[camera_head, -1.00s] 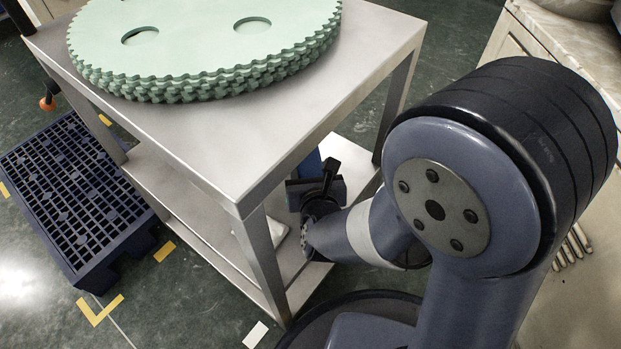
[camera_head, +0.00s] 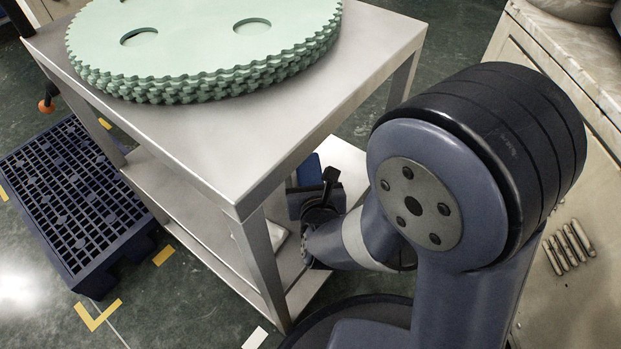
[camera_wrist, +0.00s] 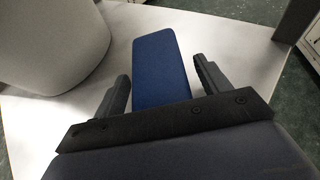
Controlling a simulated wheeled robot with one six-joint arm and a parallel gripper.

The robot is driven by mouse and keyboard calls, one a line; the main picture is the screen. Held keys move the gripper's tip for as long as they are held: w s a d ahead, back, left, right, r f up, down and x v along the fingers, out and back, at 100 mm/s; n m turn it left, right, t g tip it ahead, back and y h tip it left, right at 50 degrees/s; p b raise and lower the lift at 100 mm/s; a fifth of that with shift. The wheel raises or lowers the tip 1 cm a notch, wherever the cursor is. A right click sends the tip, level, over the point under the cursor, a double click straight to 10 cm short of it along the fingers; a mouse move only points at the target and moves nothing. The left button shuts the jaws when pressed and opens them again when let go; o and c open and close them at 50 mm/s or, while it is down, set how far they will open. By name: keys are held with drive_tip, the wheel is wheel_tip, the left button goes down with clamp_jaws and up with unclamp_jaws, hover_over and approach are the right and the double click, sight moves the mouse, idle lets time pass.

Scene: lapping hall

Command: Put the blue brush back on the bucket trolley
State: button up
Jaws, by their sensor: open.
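The blue brush (camera_wrist: 160,65) shows in the wrist view as a plain blue block on a pale flat surface (camera_wrist: 225,50). My gripper (camera_wrist: 161,72) is open, with one finger on each side of the brush's near part. Gaps show between the fingers and the brush, and its near end is hidden by my gripper. A pale rounded vessel (camera_wrist: 50,40), perhaps the bucket, stands left of the brush. I cannot make out the trolley as a whole.
A steel table (camera_head: 225,165) with a lower shelf (camera_head: 180,205) stands close to my arm, carrying green toothed discs (camera_head: 195,50). Its corner leg (camera_head: 262,260) is near my gripper. A dark blue grated pallet (camera_head: 75,195) lies left, a cabinet (camera_head: 570,270) right.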

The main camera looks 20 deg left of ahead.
sight(308, 162)
drive_tip(key=shift+r, duration=0.25)
drive_tip(key=p+v, duration=0.3)
drive_tip(key=v, duration=0.9)
drive_tip(key=shift+f, duration=0.1)
drive_tip(key=shift+a, duration=0.1)
drive_tip(key=b+x, duration=0.3)
drive_tip(key=x, duration=0.9)
drive_tip(key=shift+f, duration=0.1)
drive_tip(key=shift+r+p, duration=0.7)
drive_tip(key=shift+r, duration=0.9)
drive_tip(key=shift+f, duration=0.1)
